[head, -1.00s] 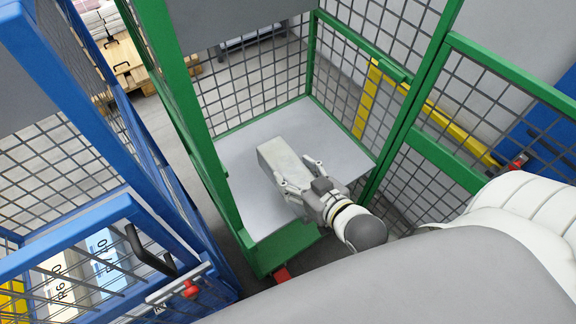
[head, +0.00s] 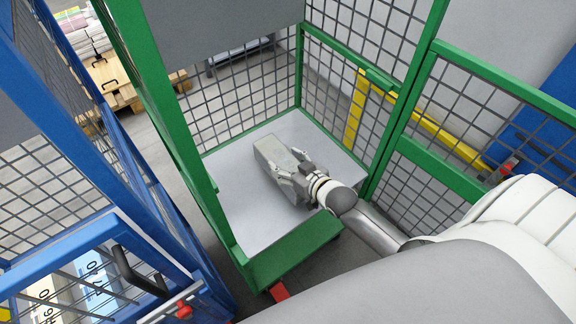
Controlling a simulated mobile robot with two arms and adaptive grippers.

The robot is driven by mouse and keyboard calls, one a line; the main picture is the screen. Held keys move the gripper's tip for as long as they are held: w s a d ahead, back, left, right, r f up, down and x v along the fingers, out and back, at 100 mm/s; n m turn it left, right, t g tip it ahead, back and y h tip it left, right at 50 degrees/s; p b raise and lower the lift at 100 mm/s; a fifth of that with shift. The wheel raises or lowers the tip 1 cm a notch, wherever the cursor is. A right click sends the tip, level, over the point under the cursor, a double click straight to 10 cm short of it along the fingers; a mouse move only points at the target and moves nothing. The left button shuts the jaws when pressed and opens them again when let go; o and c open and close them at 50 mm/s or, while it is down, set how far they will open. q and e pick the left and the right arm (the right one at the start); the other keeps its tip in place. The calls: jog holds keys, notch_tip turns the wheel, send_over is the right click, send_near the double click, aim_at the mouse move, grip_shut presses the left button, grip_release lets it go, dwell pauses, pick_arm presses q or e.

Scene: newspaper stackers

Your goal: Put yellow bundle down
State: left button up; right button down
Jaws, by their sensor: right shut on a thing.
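A pale grey-beige bundle (head: 273,156) is at the grey floor plate (head: 240,208) of the green mesh cage. No yellow shows on its visible faces. My right gripper (head: 290,180) is shut on the near end of this bundle, with a finger on each side. The bundle looks low over the plate; I cannot tell whether it rests on it. My left gripper is not in view.
The green cage frame (head: 160,100) and its mesh walls surround the plate. A blue cage (head: 70,110) stands close on the left, with labelled bundles (head: 90,280) inside. A wooden pallet (head: 110,80) stands behind. The plate around the bundle is bare.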

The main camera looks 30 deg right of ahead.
jog(key=shift+w+d+f, duration=0.15)
jog(key=shift+w, duration=0.2)
jog(key=shift+f+b, duration=0.3)
jog(key=shift+f, duration=1.25)
jog(key=shift+f, duration=0.1)
jog(key=shift+c, duration=2)
grip_release()
jog(key=shift+s+f, duration=0.1)
jog(key=shift+f, duration=0.05)
jog(key=v, duration=1.2)
jog(key=shift+p, duration=0.4)
